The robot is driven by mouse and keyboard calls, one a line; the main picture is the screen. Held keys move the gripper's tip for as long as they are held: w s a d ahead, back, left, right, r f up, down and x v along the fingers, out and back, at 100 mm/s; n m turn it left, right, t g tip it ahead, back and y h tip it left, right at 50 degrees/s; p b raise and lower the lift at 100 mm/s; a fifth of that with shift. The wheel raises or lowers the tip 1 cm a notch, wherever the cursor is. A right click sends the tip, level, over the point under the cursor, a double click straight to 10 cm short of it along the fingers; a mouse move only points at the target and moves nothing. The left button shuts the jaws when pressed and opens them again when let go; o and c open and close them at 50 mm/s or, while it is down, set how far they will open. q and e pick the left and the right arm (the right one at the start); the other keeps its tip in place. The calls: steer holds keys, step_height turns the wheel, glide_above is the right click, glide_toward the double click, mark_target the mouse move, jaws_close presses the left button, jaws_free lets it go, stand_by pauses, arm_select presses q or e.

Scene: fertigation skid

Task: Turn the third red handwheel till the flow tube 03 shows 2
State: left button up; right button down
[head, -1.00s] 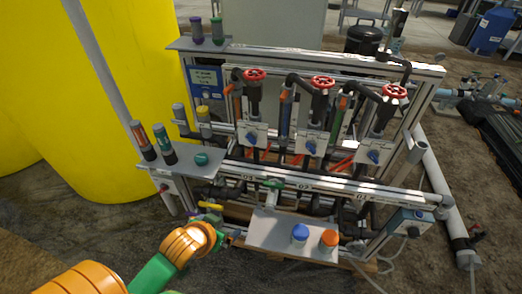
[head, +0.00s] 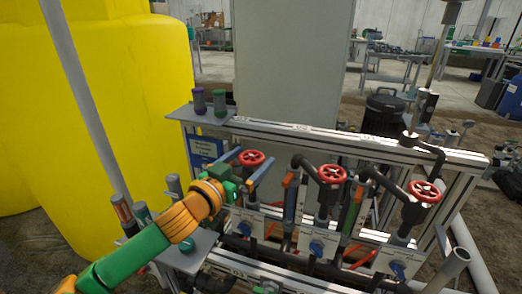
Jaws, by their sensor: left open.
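Three red handwheels stand in a row on the skid. The left handwheel (head: 251,158) is above the rail label 03 (head: 238,274); the middle one (head: 332,174) and the right one (head: 424,191) are clear of me. My left gripper (head: 255,155) is open, its two blue-grey fingers on either side of the left handwheel; whether they touch the rim I cannot tell. Flow tube 03 is hidden behind my gripper and arm, so its reading does not show. The tube beside the middle wheel (head: 290,204) is visible, but its scale is too small to read. My right gripper is out of view.
A shelf with purple and green capped bottles (head: 209,101) is above left of my gripper. More bottles (head: 124,212) stand near my forearm. A yellow tank (head: 120,100) fills the left. Black pipes (head: 366,176) run between the wheels.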

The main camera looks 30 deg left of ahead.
mark_target(259, 152)
arm_select(q)
steer(key=shift+w+f, duration=0.1)
steer(key=shift+w, duration=2)
steer(key=c, duration=1.3)
